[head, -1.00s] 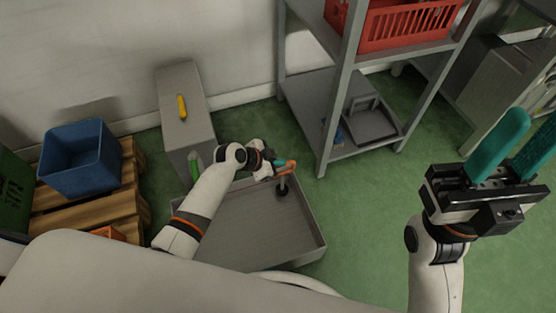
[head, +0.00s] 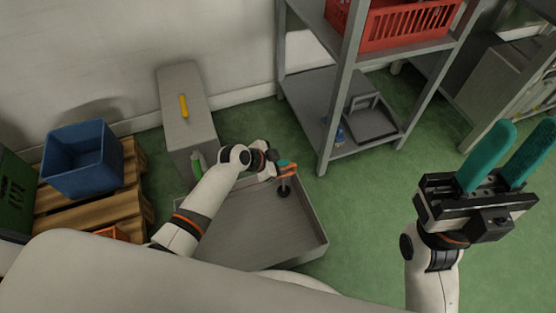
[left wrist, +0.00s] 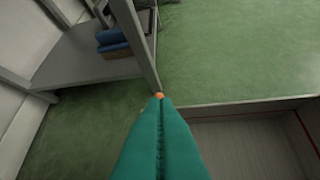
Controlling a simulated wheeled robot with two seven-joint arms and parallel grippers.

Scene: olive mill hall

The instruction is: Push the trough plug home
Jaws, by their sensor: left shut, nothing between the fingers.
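The grey trough (head: 318,248) is on the floor below my left arm. Near its far right corner stands the plug, with a dark round base (head: 283,191), a grey stem and an orange top. My left gripper (head: 285,164) is shut and empty beside the orange top; I cannot tell whether they touch. In the left wrist view, its teal fingers (left wrist: 160,110) are pressed together, with a small orange piece (left wrist: 160,95) just past the tips. The plug's base is hidden there. My right gripper (head: 505,150) is open and empty, far right of the trough.
A grey shelf unit (head: 327,125) stands close behind the trough, with a red crate (head: 400,25) on it. A grey block with a yellow item (head: 183,106) stands behind left. A blue bin (head: 80,160) sits on a pallet. Green floor is clear to the right.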

